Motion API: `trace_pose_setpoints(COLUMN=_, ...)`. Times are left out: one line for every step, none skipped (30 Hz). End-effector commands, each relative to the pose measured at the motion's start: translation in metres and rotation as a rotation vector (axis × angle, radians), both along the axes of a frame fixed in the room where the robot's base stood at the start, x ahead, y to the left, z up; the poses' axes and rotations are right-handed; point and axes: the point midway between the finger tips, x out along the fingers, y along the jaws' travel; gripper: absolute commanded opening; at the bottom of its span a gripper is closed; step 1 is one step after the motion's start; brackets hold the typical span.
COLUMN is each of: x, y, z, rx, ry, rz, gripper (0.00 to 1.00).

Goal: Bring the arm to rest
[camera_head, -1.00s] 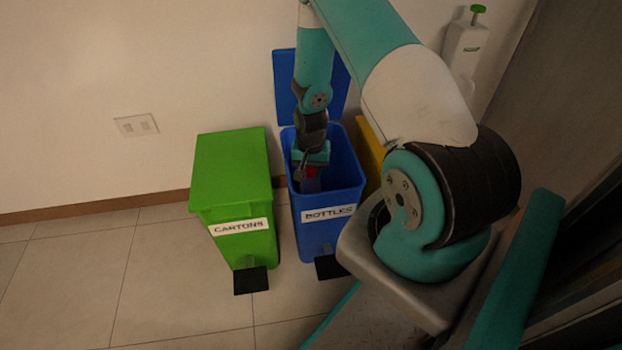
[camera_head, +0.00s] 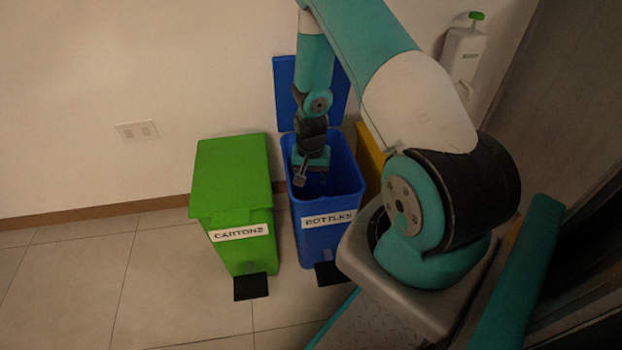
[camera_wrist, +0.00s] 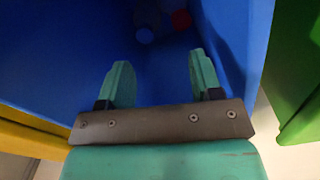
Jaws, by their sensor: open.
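My gripper (camera_head: 309,178) hangs down at the mouth of the open blue bin (camera_head: 327,238) labelled "BOTTLES". Its two teal fingers (camera_wrist: 161,78) show spread apart and empty in the wrist view, pointing down into the bin. My arm reaches over from the right side of the head view. At the bottom of the bin, in the wrist view, lie a small red thing (camera_wrist: 181,20) and a blue round thing (camera_wrist: 145,35), with other dark shapes too dim to tell.
A closed green bin (camera_head: 234,180) labelled "CARTONS" stands to the left, and a yellow bin (camera_head: 370,160) to the right, partly hidden by my arm. The blue lid (camera_head: 285,90) stands raised at the wall. Floor at left is clear.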

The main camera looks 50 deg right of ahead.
Motion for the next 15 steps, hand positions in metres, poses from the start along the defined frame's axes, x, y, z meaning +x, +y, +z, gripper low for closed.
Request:
trace_pose_setpoints(x=0.001, y=0.000, z=0.018, rx=-0.001, ry=-0.002, rz=0.000, gripper=0.59)
trace_pose_setpoints(x=0.000, y=0.000, z=0.025, rx=-0.001, ry=-0.002, rz=0.000, gripper=0.59)
trace_pose_setpoints(x=0.000, y=0.000, z=0.034, rx=0.000, ry=-0.001, rz=0.000, gripper=0.59)
trace_pose_setpoints(x=0.001, y=0.000, z=0.041, rx=-0.001, ry=-0.002, rz=0.000, gripper=0.59)
trace_pose_setpoints(x=0.001, y=0.000, z=0.048, rx=-0.001, ry=-0.002, rz=0.000, gripper=0.59)
trace_pose_setpoints(x=0.001, y=0.000, z=0.056, rx=-0.001, ry=-0.002, rz=0.000, gripper=0.59)
trace_pose_setpoints(x=0.000, y=0.000, z=0.061, rx=0.000, ry=-0.001, rz=0.000, gripper=0.59)
trace_pose_setpoints(x=0.000, y=0.000, z=0.067, rx=-0.001, ry=-0.001, rz=0.000, gripper=0.59)
trace_pose_setpoints(x=0.000, y=0.000, z=0.073, rx=0.000, ry=-0.001, rz=0.000, gripper=0.59)
trace_pose_setpoints(x=0.000, y=0.000, z=0.077, rx=0.000, ry=-0.001, rz=0.000, gripper=0.59)
trace_pose_setpoints(x=0.000, y=0.000, z=0.081, rx=0.000, ry=-0.001, rz=0.000, gripper=0.59)
trace_pose_setpoints(x=0.000, y=0.000, z=0.085, rx=-0.001, ry=-0.001, rz=0.000, gripper=0.59)
trace_pose_setpoints(x=0.000, y=0.000, z=0.087, rx=0.000, ry=0.000, rz=0.000, gripper=0.59)
trace_pose_setpoints(x=0.000, y=0.000, z=0.089, rx=0.000, ry=0.000, rz=0.000, gripper=0.59)
trace_pose_setpoints(x=0.000, y=0.000, z=0.091, rx=0.000, ry=0.001, rz=0.000, gripper=0.59)
